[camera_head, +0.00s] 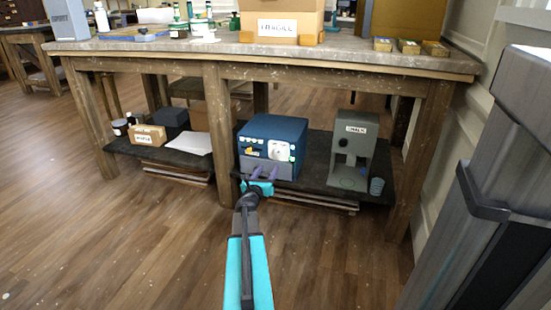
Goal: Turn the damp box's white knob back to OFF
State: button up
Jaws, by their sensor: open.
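The damp box appears to be the dark blue box (270,128) on the low shelf under the table. Its front carries a round white knob (279,150), a small yellow mark and small labels too small to read. I cannot tell which setting the knob points to. My gripper (266,171) is open, with its two purple fingers pointing at the lower front of the box, below and slightly left of the knob. Nothing shows between the fingers. I cannot tell whether they touch the box. The gripper hides part of the lower front edge.
White paper (193,141) and cartons lie to the left. The tabletop (200,46) overhangs the shelf, and a table leg (218,130) stands just left of the box.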

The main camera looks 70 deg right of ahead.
aim_at(278, 153)
jog(key=shift+w+d+b, duration=0.2)
jog(key=shift+d+b, duration=0.65)
jog(key=shift+d, duration=2.45)
jog(key=shift+w+d+b, duration=0.2)
jog(key=shift+d+b, duration=0.65)
jog(key=shift+d, duration=2.45)
jog(key=shift+c, duration=0.3)
